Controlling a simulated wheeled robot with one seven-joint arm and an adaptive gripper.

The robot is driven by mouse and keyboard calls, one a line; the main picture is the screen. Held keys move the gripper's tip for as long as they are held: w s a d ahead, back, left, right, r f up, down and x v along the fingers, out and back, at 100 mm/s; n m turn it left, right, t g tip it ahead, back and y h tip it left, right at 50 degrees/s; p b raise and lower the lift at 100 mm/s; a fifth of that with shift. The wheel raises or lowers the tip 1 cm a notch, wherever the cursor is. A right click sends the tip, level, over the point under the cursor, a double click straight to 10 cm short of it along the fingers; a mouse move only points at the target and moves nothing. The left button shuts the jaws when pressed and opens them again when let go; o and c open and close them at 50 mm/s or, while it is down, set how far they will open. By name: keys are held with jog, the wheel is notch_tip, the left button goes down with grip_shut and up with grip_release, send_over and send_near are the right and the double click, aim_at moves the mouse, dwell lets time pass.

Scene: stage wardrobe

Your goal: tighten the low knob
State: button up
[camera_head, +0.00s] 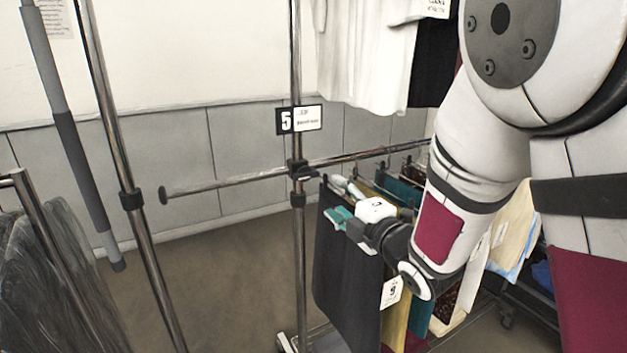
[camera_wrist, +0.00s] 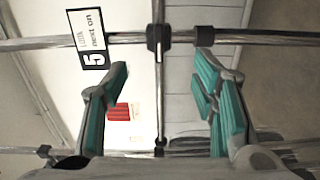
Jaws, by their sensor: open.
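A dark clamp (camera_head: 300,169) joins the upright pole (camera_head: 296,80) and a horizontal rail (camera_head: 235,181) below the "5" sign. What seems to be its knob juts to the right. A dark collar (camera_head: 297,199) sits just below; I cannot tell which part is the low knob. The wrist view is turned sideways and shows the clamp (camera_wrist: 154,38) beyond the fingertips, roughly between them, with the collar (camera_wrist: 205,37) to its right. My gripper (camera_head: 338,204) is open and empty, right of the upright and lower than the clamp. Its teal pads are wide apart in the wrist view (camera_wrist: 162,70).
A dark hanging cloth (camera_head: 345,275) and other garments hang right of the upright, close below my gripper. Another chrome pole (camera_head: 112,130) and dark garments (camera_head: 45,285) stand at left. Open floor (camera_head: 220,270) lies between. White shirts (camera_head: 365,50) hang behind.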

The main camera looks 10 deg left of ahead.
aim_at(309, 177)
jog(key=x, duration=1.4)
jog(key=shift+s+a, duration=0.25)
jog(key=shift+a, duration=0.1)
jog(key=shift+c, duration=0.3)
jog(key=c, duration=1.1)
